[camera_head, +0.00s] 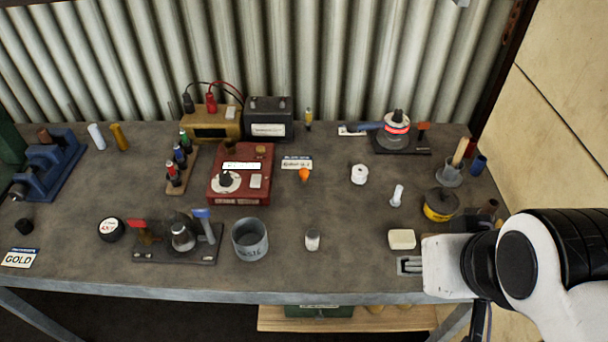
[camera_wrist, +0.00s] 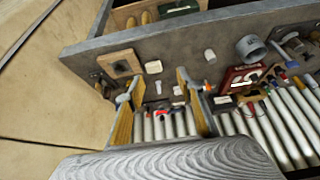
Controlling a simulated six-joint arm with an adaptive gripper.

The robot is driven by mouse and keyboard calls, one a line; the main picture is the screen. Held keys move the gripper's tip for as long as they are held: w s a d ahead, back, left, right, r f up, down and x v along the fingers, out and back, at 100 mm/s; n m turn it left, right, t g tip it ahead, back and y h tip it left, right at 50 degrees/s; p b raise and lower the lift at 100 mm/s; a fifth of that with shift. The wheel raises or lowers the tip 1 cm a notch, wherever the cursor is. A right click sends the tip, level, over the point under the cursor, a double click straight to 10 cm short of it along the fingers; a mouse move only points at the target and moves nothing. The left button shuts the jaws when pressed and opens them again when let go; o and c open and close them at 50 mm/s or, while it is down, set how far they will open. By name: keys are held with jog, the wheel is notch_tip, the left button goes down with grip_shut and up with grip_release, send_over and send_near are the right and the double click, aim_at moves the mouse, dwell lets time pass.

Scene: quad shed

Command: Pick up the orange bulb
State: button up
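The orange bulb (camera_head: 304,175) is a small rounded orange piece on the grey workbench (camera_head: 340,230), right of the red instrument box and just below a small white label card. In the wrist view an orange spot (camera_wrist: 208,86) that looks like the bulb shows just right of the right finger. My gripper (camera_wrist: 153,88) has its two fingers spread wide with nothing between them. It is above the bench, well apart from the bulb. In the head view my arm is at the lower right, and the fingers cannot be clearly made out there.
The red box (camera_head: 241,174) stands close left of the bulb. A white spool (camera_head: 359,174) is to its right, a grey metal cup (camera_head: 250,239) lower left and a small jar (camera_head: 312,240) below. Corrugated wall (camera_head: 340,60) closes the back. Bench around the bulb's lower right is clear.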

jog(key=w+f+n+t, duration=0.1)
jog(key=w+f+t, duration=0.1)
jog(key=w, duration=0.8)
jog(key=w+f+n+t, duration=0.2)
jog(key=w, duration=0.9)
jog(key=n+t+y, duration=0.2)
jog(key=n+y, duration=0.1)
jog(key=y, duration=0.4)
send_near(304, 176)
jog(key=w, duration=0.2)
jog(key=w+d+r, duration=0.1)
jog(key=shift+w+r, duration=0.1)
jog(key=shift+w, duration=0.3)
jog(key=shift+s+a+f+n+y, duration=0.1)
jog(key=shift+a+f+n+y, duration=0.1)
jog(key=shift+a, duration=0.2)
jog(key=shift+a+f+n+y, duration=0.1)
jog(key=shift+a+n+y, duration=0.1)
jog(key=shift+a, duration=0.2)
jog(key=shift+x, duration=1.3)
jog(key=shift+f, duration=0.15)
